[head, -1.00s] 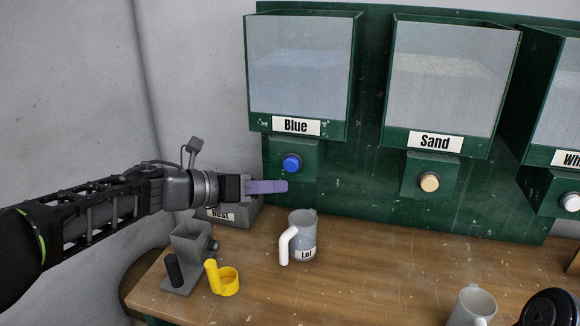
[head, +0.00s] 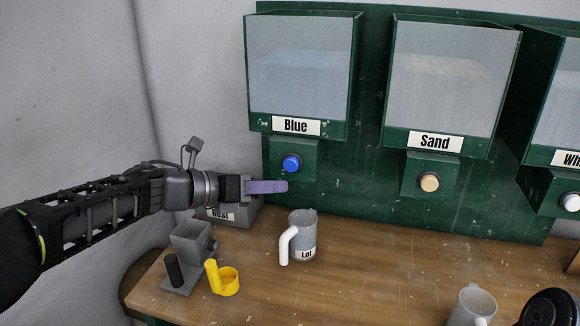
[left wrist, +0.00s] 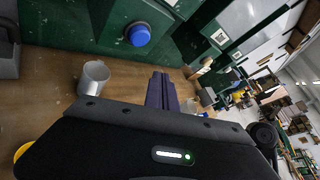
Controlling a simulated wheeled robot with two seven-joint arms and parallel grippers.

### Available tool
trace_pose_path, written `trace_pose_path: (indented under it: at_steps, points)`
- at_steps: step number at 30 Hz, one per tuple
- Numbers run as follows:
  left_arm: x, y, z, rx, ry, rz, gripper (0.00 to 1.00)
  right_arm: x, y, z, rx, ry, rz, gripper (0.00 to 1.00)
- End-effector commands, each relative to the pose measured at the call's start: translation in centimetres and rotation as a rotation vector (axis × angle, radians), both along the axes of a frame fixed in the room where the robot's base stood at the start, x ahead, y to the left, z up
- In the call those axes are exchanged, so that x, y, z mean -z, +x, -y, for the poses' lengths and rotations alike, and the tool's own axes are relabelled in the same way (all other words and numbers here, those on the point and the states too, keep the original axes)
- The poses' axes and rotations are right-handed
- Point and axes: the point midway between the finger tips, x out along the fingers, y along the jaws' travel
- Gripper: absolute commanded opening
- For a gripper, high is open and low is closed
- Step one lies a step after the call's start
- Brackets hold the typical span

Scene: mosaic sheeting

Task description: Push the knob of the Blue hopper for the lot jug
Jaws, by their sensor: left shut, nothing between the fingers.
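The Blue hopper (head: 302,75) is a green box with a clear front and a "Blue" label on the green back panel. Its blue knob (head: 291,163) sticks out below the label; it also shows in the left wrist view (left wrist: 138,34). My left gripper (head: 286,187) has shut, empty purple fingers and is just below the knob in the picture, apart from it. The fingers also show in the left wrist view (left wrist: 160,77). The lot jug (head: 304,238), grey with a white handle and "Lot" label, stands upright on the bench below the knob. My right gripper is not in view.
The Sand hopper (head: 450,80) with a tan knob (head: 429,182) is to the right, then another hopper with a white knob (head: 571,202). A grey "Rest" block (head: 240,213), a grey device (head: 190,243), a yellow scoop (head: 229,283) and another jug (head: 473,305) stand on the bench (head: 380,275).

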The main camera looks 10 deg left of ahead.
Motion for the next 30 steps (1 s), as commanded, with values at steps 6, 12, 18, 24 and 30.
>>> trace_pose_path:
  at_steps: [6, 12, 18, 24, 30]
  points:
    - [-1.1, -0.5, 1.3, 0.020, -0.005, 0.037, 0.00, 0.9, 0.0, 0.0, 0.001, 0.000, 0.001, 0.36]
    - [-6.6, 1.2, 1.3, -0.107, -0.203, 0.086, 0.00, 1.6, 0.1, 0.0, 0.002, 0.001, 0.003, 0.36]
    - [-12.4, 4.2, -3.2, -0.421, -0.596, 0.027, 0.00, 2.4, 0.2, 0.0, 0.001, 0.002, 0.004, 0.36]
    - [-12.7, 5.3, -8.6, -0.738, -1.040, -0.206, 0.00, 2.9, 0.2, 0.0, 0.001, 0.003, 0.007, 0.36]
    - [-8.1, 4.1, -9.8, -0.991, -1.448, -0.619, 0.00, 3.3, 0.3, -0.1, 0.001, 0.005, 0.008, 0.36]
